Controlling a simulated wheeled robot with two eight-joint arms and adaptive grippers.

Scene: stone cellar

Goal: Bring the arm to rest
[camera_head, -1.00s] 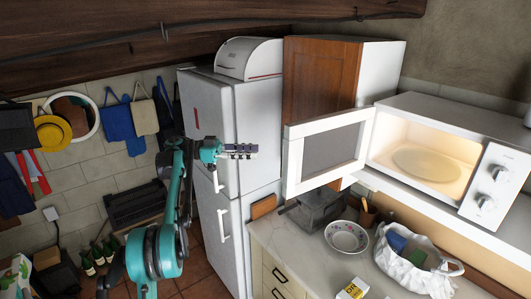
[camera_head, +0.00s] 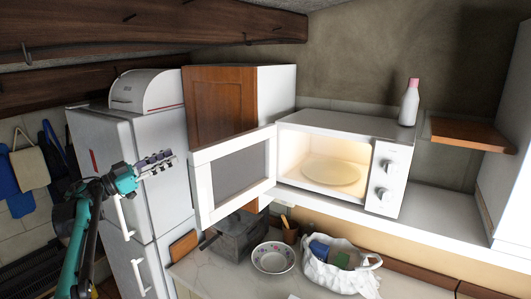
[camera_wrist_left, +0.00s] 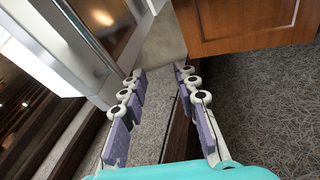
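My left arm comes in from the left in the head view. Its gripper (camera_head: 158,163) hangs in the air in front of the white fridge (camera_head: 151,190), pointing right. It also shows in the left wrist view (camera_wrist_left: 159,73), where its two fingers stand apart with nothing between them, so it is open and empty. In the head view a gap in the picture separates it from the open microwave door (camera_head: 237,172). My right arm and gripper are out of both views.
The lit microwave (camera_head: 386,192) stands open on a white shelf, its door swung left. Below, a patterned bowl (camera_head: 273,258), a filled white bag (camera_head: 342,277) and a grey pot (camera_head: 237,236) stand on the counter. A brown cabinet (camera_head: 220,103) hangs beside the fridge.

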